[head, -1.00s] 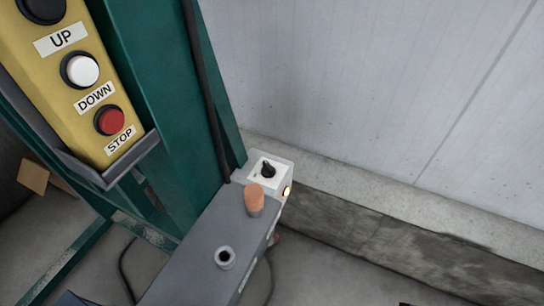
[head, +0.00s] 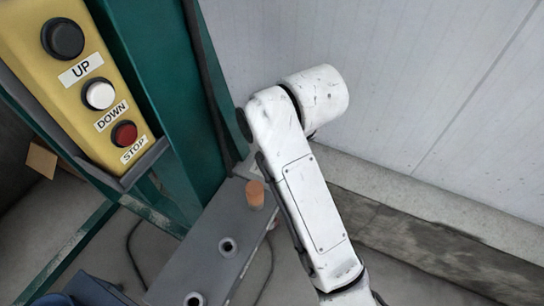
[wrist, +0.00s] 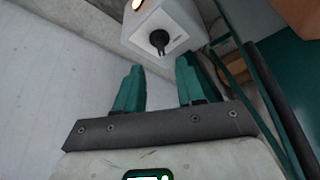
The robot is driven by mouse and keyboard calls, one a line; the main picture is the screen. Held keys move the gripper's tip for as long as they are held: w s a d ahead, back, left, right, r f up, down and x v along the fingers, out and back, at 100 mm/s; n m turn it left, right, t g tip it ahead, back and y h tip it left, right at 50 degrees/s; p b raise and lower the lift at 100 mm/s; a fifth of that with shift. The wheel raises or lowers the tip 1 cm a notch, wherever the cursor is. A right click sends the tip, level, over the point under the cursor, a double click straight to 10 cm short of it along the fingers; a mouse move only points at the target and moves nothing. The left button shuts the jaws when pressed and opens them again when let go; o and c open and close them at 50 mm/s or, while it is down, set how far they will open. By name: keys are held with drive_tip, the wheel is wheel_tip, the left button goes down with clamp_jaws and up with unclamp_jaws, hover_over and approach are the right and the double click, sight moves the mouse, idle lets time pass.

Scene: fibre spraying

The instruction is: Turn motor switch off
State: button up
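The motor switch is a black rotary knob (wrist: 160,40) on a pale box (wrist: 184,22), seen at the top of the wrist view. My gripper (wrist: 159,68) is open, with its two teal fingers apart and nothing between them. The knob lies just beyond the fingertips, roughly centred in the gap and apart from them. In the head view my white arm covers the knob and most of its box, and the fingers are hidden there.
A yellow panel (head: 72,38) with UP, DOWN and STOP buttons hangs on a green post (head: 165,100) at left. An orange-brown plug (head: 255,194) stands on the grey machine box (head: 215,226) beside my arm. A pale wall (head: 430,90) is behind.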

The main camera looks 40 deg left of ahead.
drive_tip(key=x, duration=0.8)
drive_tip(key=shift+f, duration=0.25)
drive_tip(key=shift+c, duration=0.2)
clamp_jaws()
